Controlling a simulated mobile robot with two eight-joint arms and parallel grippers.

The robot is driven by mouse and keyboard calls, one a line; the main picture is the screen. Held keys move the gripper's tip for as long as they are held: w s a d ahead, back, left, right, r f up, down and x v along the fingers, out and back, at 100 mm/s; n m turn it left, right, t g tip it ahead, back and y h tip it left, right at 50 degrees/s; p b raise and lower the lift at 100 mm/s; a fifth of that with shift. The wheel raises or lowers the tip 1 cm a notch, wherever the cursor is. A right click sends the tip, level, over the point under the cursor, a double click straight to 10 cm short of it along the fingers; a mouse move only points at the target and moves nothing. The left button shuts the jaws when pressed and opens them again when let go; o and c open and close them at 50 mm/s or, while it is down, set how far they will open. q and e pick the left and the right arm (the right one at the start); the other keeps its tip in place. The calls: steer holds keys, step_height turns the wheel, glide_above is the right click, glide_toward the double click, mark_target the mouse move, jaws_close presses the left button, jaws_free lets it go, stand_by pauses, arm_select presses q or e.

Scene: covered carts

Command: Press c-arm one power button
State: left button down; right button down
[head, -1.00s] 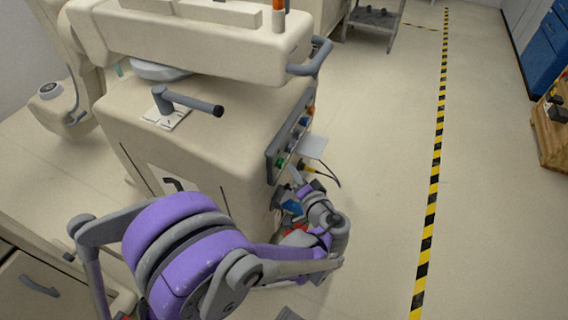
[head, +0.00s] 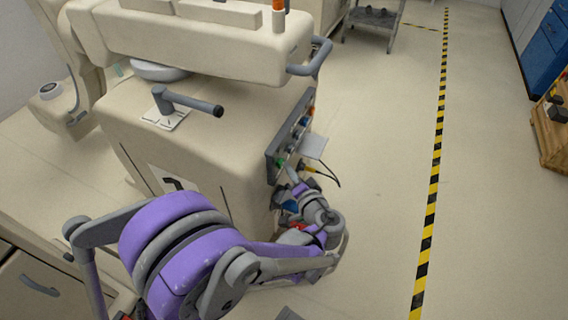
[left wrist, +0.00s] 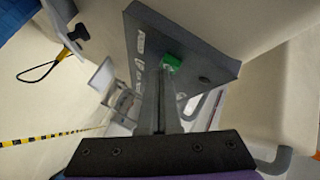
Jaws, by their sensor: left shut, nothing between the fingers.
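The c-arm unit (head: 205,130) is a large cream cart with a grey control panel (head: 272,165) on its right side. A green button (head: 281,162) sits low on that panel. In the left wrist view the green button (left wrist: 171,62) shows on the grey panel (left wrist: 205,68), just beyond my fingertips. My left gripper (left wrist: 161,73) is shut and empty, its fingers pointing at the panel beside the green button. Whether they touch it I cannot tell. In the head view my left gripper (head: 294,178) is partly hidden behind my wrist. My right gripper is not in view.
A yellow-ended cable (head: 322,172) and a small light shelf (head: 313,146) stick out near the panel. A grey handle (head: 312,58) juts out above it. The floor to the right is clear up to a yellow-black stripe (head: 432,190). A wooden crate (head: 552,135) stands far right.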

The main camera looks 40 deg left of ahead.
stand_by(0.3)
arm_select(q)
steer(key=shift+w+d, duration=0.1)
steer(key=shift+d, duration=0.45)
steer(key=shift+d, duration=0.1)
steer(key=d, duration=0.2)
steer(key=w+d, duration=0.1)
steer(key=d, duration=0.2)
steer(key=shift+w+d, duration=0.2)
steer(key=shift+d, duration=0.15)
